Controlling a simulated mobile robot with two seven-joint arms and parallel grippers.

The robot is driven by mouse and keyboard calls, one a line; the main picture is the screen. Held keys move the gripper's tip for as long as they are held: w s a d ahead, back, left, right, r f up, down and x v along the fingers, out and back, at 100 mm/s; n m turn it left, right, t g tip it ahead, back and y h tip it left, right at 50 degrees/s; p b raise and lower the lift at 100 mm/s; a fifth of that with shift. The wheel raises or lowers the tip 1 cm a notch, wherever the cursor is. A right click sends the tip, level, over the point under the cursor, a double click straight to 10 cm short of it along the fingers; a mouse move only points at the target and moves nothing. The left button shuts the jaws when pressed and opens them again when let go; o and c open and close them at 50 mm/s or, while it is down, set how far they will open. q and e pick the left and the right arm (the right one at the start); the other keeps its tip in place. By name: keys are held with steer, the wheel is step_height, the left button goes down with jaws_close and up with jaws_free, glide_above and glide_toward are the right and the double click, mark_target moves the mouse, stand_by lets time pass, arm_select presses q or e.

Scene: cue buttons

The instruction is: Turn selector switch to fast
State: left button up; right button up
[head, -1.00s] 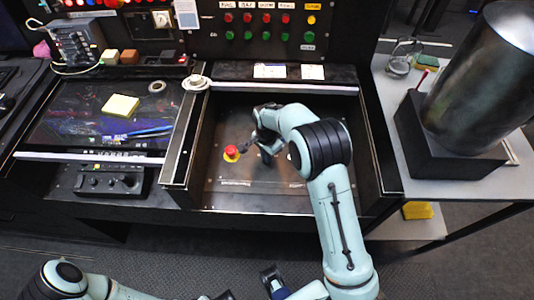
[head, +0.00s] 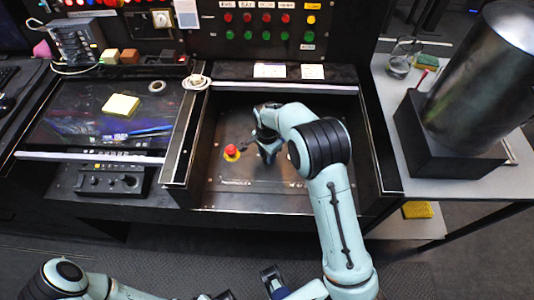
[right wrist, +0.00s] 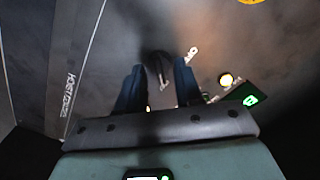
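In the head view this part is hidden by the gripper. My left gripper (head: 262,287) is at the bottom edge, partly cut off.
A small pale lever (right wrist: 192,54) and a lit round lamp (right wrist: 226,79) are right of the fingers. The bay has raised side walls (head: 186,145). A dark metal cylinder (head: 482,85) stands on the right table. A yellow note (head: 121,106) lies on the left screen.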

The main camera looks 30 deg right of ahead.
step_height(320, 180, up, 13)
steer(key=p, duration=0.1)
steer(key=shift+r, duration=0.2)
stand_by(0.5)
